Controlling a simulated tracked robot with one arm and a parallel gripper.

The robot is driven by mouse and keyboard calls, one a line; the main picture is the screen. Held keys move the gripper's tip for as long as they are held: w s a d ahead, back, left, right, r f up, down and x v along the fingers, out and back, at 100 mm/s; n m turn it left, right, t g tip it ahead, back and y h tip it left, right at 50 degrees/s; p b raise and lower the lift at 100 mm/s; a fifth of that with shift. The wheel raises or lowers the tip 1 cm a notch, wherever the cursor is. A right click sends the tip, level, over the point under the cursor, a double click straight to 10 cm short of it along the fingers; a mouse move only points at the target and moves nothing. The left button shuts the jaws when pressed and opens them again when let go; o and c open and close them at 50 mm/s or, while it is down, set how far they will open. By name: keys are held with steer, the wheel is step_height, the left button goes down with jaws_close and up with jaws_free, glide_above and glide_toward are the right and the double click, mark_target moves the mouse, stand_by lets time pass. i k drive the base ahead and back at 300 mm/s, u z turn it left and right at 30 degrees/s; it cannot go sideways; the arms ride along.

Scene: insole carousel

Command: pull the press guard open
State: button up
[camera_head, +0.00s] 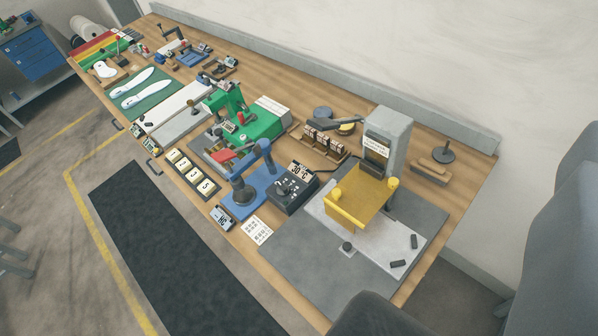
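The press guard (357,190) is a yellow panel with a bent-down front edge. It stands in front of the upright grey press (396,130) at the right end of the bench. A yellow knob-like piece (393,184) shows at its right side. The panel hides part of the press area beneath and behind it. My gripper's fingers do not show in this view, and nothing of mine touches the guard. Dark grey parts at the right and bottom edges seem to be my own arm.
The press stands on a grey mat (290,262) on the wooden bench (484,172). Left of it are a control box (292,190), a blue clamp device (255,180) and a green machine (240,115). A wall backs the bench. A dark floor mat (170,250) lies along its front.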

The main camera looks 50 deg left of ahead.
mark_target(358, 197)
steer(key=u, duration=0.05)
steer(key=k, duration=1.15)
steer(key=z, duration=0.5)
steer(key=i, duration=1.45)
steer(key=u, duration=0.45)
